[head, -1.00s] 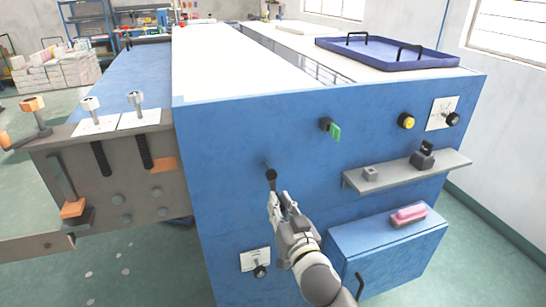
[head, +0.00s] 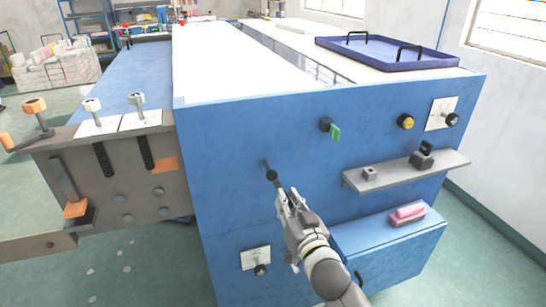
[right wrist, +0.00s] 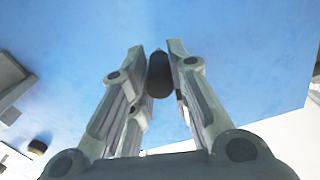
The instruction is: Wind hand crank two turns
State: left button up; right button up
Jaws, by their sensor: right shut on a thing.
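The hand crank (head: 271,175) is a small dark arm and handle on the blue front panel (head: 225,140) of the machine. Its arm points down and slightly right from its pivot. My right gripper (head: 283,197) comes up from the lower right to the crank handle. In the right wrist view, the black cylindrical handle (right wrist: 159,75) is between the two fingers of my right gripper (right wrist: 160,72), which is shut on it. The fingers hide part of the handle in the head view. My left gripper is not in view.
Right of the crank are a green switch (head: 335,132), a yellow button (head: 405,121) and a grey shelf (head: 440,164) with small blocks. A blue box (head: 375,238) with a pink-topped item (head: 408,212) juts out lower right. A dial (head: 261,270) is below the crank.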

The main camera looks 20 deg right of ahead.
jog(key=shift+d+r, duration=0.45)
jog(key=shift+r, duration=0.2)
jog(key=shift+f, duration=0.1)
jog(key=shift+d+r+p, duration=0.45)
jog(key=shift+r+p, duration=0.05)
jog(key=shift+p, duration=0.35)
jog(key=shift+d, duration=0.2)
